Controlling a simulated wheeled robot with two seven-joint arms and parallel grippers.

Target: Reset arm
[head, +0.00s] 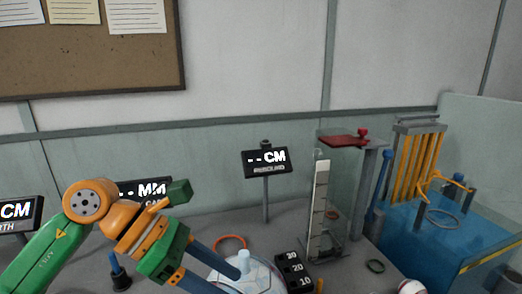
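My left arm, green and orange, comes in from the lower left. Its gripper (222,281) points down to the right, with two dark blue fingers spread apart and nothing seen between them. The lower finger runs to the bottom edge of the picture. The fingers are in front of a pale round dish-like base (262,277) with a white knob (244,262). I cannot tell whether they touch it. My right arm and gripper are not in view.
A "--CM" sign (267,161) stands behind. A clear scaled column (319,208) and a red-topped press-like stand (345,141) are right of centre. A black number block (293,270) and orange ring (230,243) lie near the base. A blue tank (440,235) fills the right.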

